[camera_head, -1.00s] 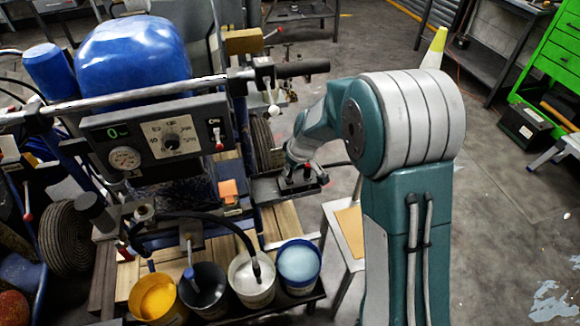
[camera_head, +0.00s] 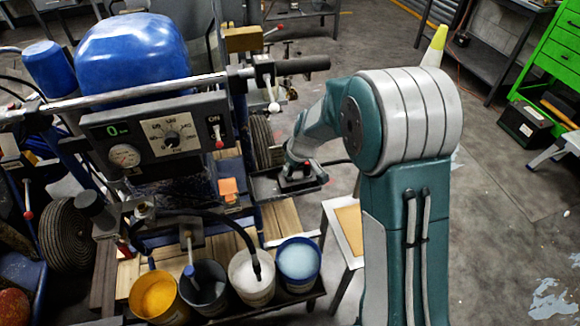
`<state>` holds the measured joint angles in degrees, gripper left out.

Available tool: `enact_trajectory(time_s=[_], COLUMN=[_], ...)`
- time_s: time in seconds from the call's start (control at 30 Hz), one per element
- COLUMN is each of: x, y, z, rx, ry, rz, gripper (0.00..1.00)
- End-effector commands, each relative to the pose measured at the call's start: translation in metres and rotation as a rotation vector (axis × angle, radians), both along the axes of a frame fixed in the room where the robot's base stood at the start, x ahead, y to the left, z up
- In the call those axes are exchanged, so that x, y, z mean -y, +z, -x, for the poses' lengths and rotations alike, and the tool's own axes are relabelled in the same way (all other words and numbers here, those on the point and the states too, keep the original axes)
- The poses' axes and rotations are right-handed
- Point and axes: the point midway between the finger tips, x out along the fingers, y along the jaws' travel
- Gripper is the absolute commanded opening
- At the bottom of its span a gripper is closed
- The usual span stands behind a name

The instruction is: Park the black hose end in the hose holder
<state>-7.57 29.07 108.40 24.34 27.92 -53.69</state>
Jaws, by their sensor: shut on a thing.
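The black hose (camera_head: 210,217) arches over the front of the blue striping machine. Its black end (camera_head: 257,268) hangs down into the white bucket (camera_head: 240,288). A grey bracket (camera_head: 188,236) stands above the dark bucket, with a blue-tipped rod (camera_head: 190,271) below it; I cannot tell whether this is the hose holder. My gripper (camera_head: 299,178) is low over the black tray at the machine's right side, up and right of the hose end and apart from it. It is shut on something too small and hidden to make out.
A yellow bucket (camera_head: 158,297), a dark bucket (camera_head: 205,291) and a blue bucket (camera_head: 299,262) stand in the row with the white one. The control box (camera_head: 150,139) and handlebar (camera_head: 110,97) rise above. A stool (camera_head: 345,222) is close to my arm. Open floor lies right.

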Motion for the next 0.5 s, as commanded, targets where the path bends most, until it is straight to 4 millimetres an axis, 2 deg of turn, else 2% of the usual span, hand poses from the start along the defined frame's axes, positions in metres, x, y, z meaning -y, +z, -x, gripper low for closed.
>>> enact_trajectory(time_s=[0.5], x=[0.0], y=[-0.011], z=[0.0], rx=[0.0], ry=[0.0], rz=[0.0], gripper=[0.0])
